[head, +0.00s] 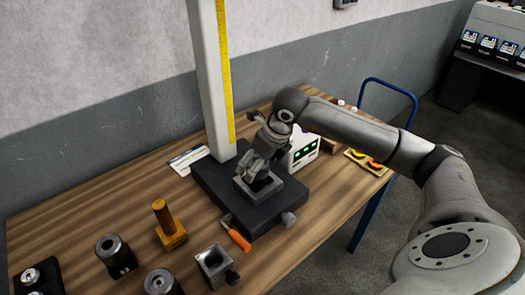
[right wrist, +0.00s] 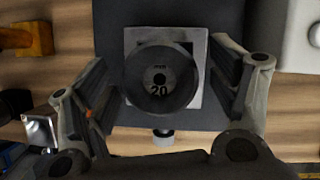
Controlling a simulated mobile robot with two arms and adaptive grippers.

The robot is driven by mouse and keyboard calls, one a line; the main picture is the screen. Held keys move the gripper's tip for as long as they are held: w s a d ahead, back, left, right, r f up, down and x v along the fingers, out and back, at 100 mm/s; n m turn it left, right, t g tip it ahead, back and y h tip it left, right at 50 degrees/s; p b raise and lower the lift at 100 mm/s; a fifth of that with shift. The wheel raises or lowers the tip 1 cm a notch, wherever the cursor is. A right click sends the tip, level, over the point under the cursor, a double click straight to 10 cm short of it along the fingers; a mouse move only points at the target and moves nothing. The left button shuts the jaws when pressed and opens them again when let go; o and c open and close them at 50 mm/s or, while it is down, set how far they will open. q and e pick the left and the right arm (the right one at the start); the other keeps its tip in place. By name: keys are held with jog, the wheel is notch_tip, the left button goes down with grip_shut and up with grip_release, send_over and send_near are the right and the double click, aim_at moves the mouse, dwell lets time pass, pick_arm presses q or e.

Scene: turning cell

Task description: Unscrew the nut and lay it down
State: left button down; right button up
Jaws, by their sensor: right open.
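A round dark piece marked 20 (right wrist: 139,88), which looks like the nut, sits over a pale square plate (right wrist: 190,38) in the right wrist view. A small round feature shows at its centre. My right gripper (right wrist: 163,76) is open, with one finger on each side of the round piece and a visible gap to each. In the head view my right gripper (head: 259,172) points down over the pale plate (head: 291,190) on a black base (head: 262,221); it hides most of the round piece there. My left gripper is not in view.
A pale column with a yellow scale (head: 226,75) rises behind the base. An orange-handled tool (head: 238,239), a brass post (head: 164,221), a steel block (head: 214,264) and dark round fixtures (head: 113,252) stand left and front. A white box with green lights (head: 304,151) is close behind right.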

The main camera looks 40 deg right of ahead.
jog(key=shift+w+f, duration=0.1)
jog(key=shift+f, duration=0.2)
jog(key=c, duration=1.2)
jog(key=shift+f+n+y+b, duration=0.1)
jog(key=shift+n+y+b, duration=0.35)
jog(key=shift+n, duration=0.45)
jog(key=n+y+b, duration=0.1)
jog(key=n, duration=0.2)
jog(key=shift+n+g, duration=0.3)
jog(key=shift+g, duration=0.1)
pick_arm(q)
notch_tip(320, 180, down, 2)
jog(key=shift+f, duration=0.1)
pick_arm(e)
jog(key=n+g+y, duration=0.1)
jog(key=n, duration=0.2)
jog(key=shift+n, duration=0.4)
